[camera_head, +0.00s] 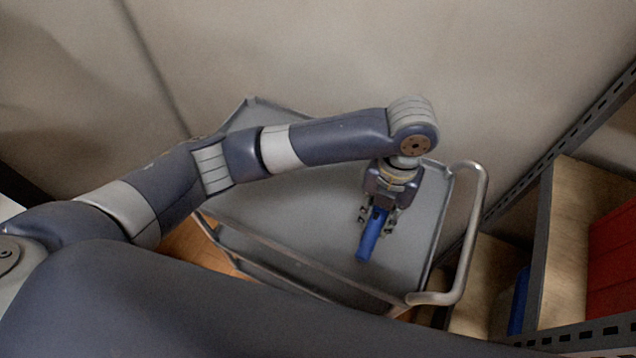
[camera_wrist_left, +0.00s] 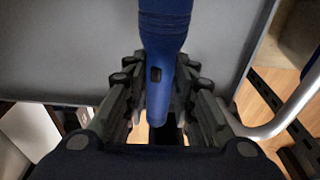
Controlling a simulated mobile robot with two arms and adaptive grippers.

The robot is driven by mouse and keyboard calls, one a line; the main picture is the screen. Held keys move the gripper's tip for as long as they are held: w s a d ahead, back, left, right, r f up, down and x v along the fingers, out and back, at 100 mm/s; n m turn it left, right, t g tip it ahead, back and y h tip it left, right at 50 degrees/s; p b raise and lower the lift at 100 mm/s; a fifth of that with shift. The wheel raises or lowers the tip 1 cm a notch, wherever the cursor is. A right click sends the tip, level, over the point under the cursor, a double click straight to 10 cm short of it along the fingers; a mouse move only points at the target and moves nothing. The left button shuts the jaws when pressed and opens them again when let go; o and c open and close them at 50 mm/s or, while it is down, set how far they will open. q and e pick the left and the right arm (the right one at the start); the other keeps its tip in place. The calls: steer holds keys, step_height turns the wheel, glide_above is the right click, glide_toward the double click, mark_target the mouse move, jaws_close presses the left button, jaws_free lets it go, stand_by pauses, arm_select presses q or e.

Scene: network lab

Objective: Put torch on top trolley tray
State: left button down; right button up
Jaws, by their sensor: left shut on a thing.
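The blue torch (camera_head: 368,240) is held in my left gripper (camera_head: 377,217) above the top trolley tray (camera_head: 295,210). In the left wrist view the torch (camera_wrist_left: 165,50) runs between the two fingers of my left gripper (camera_wrist_left: 160,100), which are shut on it. Its wider end points away from the palm. The grey tray (camera_wrist_left: 60,50) shows behind it. I cannot tell whether the torch touches the tray. My right gripper is not in view.
The trolley's curved metal handle (camera_head: 470,235) rises at the right end of the tray. A shelf rack (camera_head: 560,240) with a red box (camera_head: 612,250) stands at the right. A wall (camera_head: 300,50) is behind. The tray surface looks clear.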

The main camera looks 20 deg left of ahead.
arm_select(q)
steer(key=w+a+p, duration=0.1)
steer(key=w+a, duration=0.2)
steer(key=a, duration=0.1)
steer(key=w+a+f+p, duration=0.1)
steer(key=w+a, duration=0.2)
steer(key=a, duration=0.1)
steer(key=w+a+p, duration=0.1)
steer(key=w+a, duration=0.2)
steer(key=a, duration=0.2)
steer(key=shift+f, duration=0.3)
step_height(320, 180, down, 3)
steer(key=shift+r+p, duration=0.1)
steer(key=shift+p, duration=0.3)
steer(key=shift+f, duration=0.3)
steer(key=c, duration=1.3)
jaws_free()
steer(key=shift+f, duration=0.15)
steer(key=shift+c, duration=0.2)
